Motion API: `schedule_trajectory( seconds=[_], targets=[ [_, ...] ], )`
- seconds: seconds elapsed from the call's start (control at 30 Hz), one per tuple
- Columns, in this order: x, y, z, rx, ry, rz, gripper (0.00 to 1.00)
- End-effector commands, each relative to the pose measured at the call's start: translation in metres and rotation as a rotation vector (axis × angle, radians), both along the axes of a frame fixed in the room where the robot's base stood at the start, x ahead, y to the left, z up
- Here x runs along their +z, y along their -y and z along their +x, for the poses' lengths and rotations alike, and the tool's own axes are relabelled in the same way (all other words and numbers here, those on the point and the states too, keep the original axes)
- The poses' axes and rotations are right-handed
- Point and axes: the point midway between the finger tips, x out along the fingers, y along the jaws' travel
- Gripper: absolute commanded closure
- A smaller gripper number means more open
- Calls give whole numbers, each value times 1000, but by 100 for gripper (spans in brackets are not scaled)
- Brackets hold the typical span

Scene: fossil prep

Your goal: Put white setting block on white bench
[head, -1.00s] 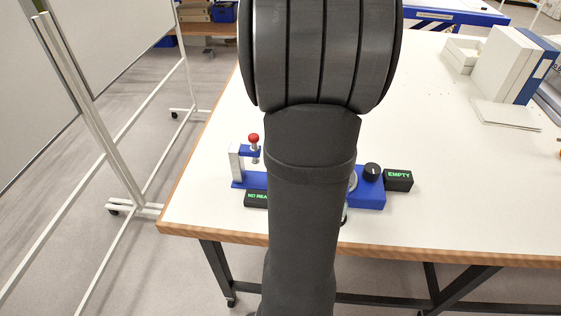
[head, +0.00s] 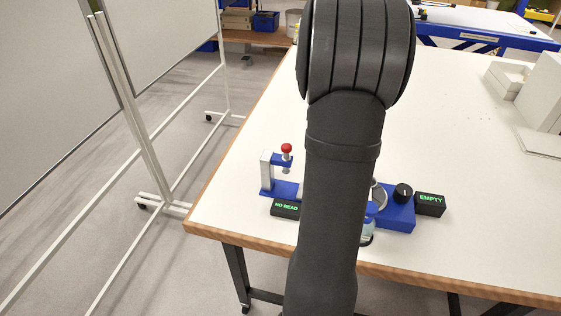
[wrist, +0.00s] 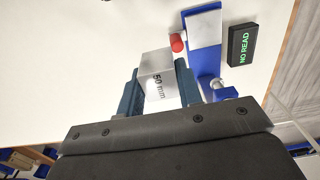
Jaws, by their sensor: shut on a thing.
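The white setting block (wrist: 155,68), a pale block marked "50 mm", sits between the two dark fingers of my gripper (wrist: 158,85) in the wrist view. My gripper is shut on it. The white bench (head: 455,130) is the large white table top with a wooden edge in the head view; its surface also shows in the wrist view (wrist: 80,50). In the head view my own arm hides the gripper and the block. I cannot tell how high the block is above the bench.
A blue stand with a red knob (head: 286,148) is close beside the block in the wrist view. A "NO READ" display (head: 285,208), a blue unit (head: 398,213) and an "EMPTY" display (head: 430,204) are near the front edge. The bench's middle is clear.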

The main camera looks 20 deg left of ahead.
Motion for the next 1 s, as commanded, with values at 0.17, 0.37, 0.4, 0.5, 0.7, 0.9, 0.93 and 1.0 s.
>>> schedule_trajectory(
  seconds=[0.17,0.37,0.4,0.5,0.7,0.9,0.93,1.0],
  targets=[
    [-6,-21,17,3,1,0,99],
    [-24,-52,25,6,-3,-1,99],
    [-29,-61,27,7,-2,-1,99],
    [-44,-84,32,6,-2,-1,99],
    [-67,-122,40,4,-1,-1,99],
    [-76,-136,44,2,0,0,99],
    [-78,-136,44,2,0,-1,99],
    [-84,-136,44,1,0,-1,99]
  ],
)
